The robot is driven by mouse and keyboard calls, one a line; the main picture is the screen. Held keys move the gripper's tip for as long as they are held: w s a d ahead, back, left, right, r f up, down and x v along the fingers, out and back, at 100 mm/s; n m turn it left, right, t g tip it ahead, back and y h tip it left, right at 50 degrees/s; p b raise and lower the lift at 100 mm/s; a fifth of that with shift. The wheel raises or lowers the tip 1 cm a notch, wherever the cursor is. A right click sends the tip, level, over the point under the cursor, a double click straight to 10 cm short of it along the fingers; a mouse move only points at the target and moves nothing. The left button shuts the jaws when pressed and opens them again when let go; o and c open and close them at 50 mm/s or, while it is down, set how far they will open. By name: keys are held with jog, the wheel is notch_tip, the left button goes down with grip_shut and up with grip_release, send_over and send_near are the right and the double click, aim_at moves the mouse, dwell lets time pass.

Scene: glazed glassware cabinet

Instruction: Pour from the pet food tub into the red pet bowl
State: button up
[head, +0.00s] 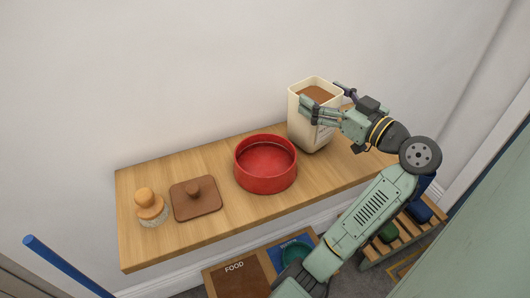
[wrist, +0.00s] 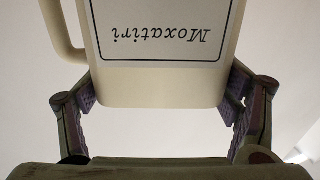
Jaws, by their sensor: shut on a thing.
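The pet food tub (head: 307,128) is a tall cream container with brown food showing at its open top. It stands upright, or nearly so, at the right part of the wooden shelf; I cannot tell if it touches the shelf. My gripper (head: 325,104) is shut on the tub, with a finger on each side. In the wrist view the tub (wrist: 160,85) shows a dark-framed label and a handle at left, between my fingers (wrist: 160,105). The red pet bowl (head: 265,175) is round and looks empty. It sits on the shelf left of the tub.
A brown square lid with a knob (head: 196,199) and a cork-topped jar (head: 151,207) stand on the wooden shelf (head: 220,228) left of the bowl. A wall stands behind.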

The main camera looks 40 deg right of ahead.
aim_at(297, 117)
jog(key=shift+s+a+r+n+b, duration=0.1)
jog(key=shift+a+r+n+b, duration=0.05)
jog(key=shift+a+n+b, duration=0.9)
jog(key=shift+a+r+n+b, duration=0.15)
jog(key=shift+a+n+b, duration=0.5)
jog(key=shift+a+n, duration=0.7)
jog(key=shift+a+f+n+b, duration=0.1)
jog(key=shift+a+n+b, duration=0.35)
jog(key=shift+n, duration=0.25)
jog(key=shift+a+f+n+b, duration=0.2)
jog(key=shift+a+n+b, duration=0.3)
jog(key=shift+a, duration=0.1)
jog(key=shift+a+f+n+b, duration=0.4)
jog(key=shift+n+b, duration=0.25)
jog(key=shift+n, duration=0.25)
dwell(0.3)
jog(key=shift+a+f+n+b, duration=0.2)
jog(key=shift+f+n+b, duration=0.3)
jog(key=shift+n+b, duration=0.15)
dwell(1.2)
